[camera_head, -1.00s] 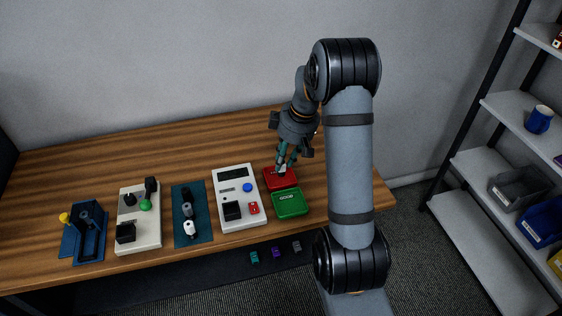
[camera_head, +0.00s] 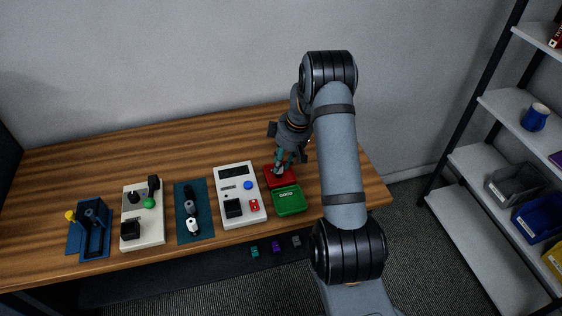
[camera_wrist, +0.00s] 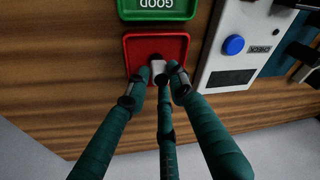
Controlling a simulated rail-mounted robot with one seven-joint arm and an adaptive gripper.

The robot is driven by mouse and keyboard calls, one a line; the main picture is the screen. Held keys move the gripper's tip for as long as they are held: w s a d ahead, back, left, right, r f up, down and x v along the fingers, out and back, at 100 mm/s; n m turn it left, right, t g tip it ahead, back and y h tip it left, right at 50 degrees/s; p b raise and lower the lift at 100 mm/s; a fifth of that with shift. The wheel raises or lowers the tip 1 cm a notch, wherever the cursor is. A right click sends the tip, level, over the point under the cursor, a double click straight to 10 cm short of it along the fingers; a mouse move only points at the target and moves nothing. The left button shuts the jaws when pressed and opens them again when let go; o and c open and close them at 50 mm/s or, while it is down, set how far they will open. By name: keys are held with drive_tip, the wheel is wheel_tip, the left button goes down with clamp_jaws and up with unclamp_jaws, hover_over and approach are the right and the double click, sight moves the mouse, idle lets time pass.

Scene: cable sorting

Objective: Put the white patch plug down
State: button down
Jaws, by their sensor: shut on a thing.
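The white patch plug (camera_wrist: 158,67) is between my gripper's fingertips (camera_wrist: 156,78), over the red tray (camera_wrist: 176,47) in the wrist view. My gripper is shut on it. In the head view my gripper (camera_head: 281,164) points down at the red tray (camera_head: 269,181), with a small pale bit of the plug (camera_head: 279,171) showing. The fingers hide part of the plug. I cannot tell whether the plug touches the tray floor.
A green tray marked GOOD (camera_head: 290,202) adjoins the red one, toward the front edge. A white tester (camera_head: 228,186) with a blue button stands to its left. Further left are a teal mat (camera_head: 205,222), a white board (camera_head: 143,238) and a blue fixture (camera_head: 97,240). The table behind is clear.

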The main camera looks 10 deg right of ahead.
drive_tip(key=shift+f, duration=0.2)
drive_tip(key=c, duration=1.5)
unclamp_jaws()
drive_tip(key=shift+r, duration=0.1)
drive_tip(key=b+v, duration=0.1)
drive_tip(key=v, duration=1.1)
drive_tip(key=shift+r, duration=0.15)
drive_tip(key=x, duration=1.2)
drive_tip(key=shift+f+p, duration=0.35)
drive_tip(key=shift+w+r+b, duration=0.1)
drive_tip(key=shift+r+b, duration=0.3)
drive_tip(key=shift+r, duration=1.75)
